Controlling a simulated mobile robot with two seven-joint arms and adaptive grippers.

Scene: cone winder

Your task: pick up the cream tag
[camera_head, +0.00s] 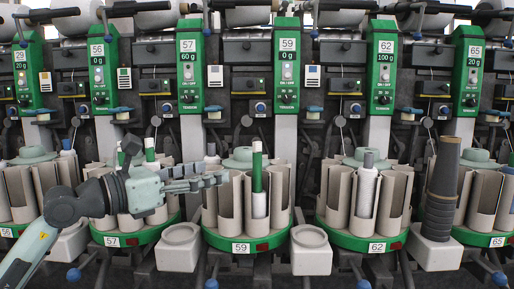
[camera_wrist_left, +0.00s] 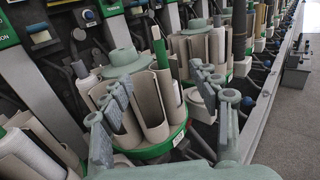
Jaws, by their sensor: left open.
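Several small tags hang on the machine front between the green panels in the head view. A plain pale one (camera_head: 215,75), between panels 57 and 59, looks most like the cream tag. I cannot make out the cream tag in the left wrist view. My left gripper (camera_head: 222,178) is open and empty, well below the pale tag, in front of the bobbin holder 59. Its spread fingers also show in the left wrist view (camera_wrist_left: 160,85). My right gripper is not in view.
Green-based bobbin holders, including number 59 (camera_head: 240,243) and number 62 (camera_head: 372,243), line the front. A green tube (camera_head: 257,172) stands up close to my left fingers. A tall dark stack of cones (camera_head: 440,190) stands at the right.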

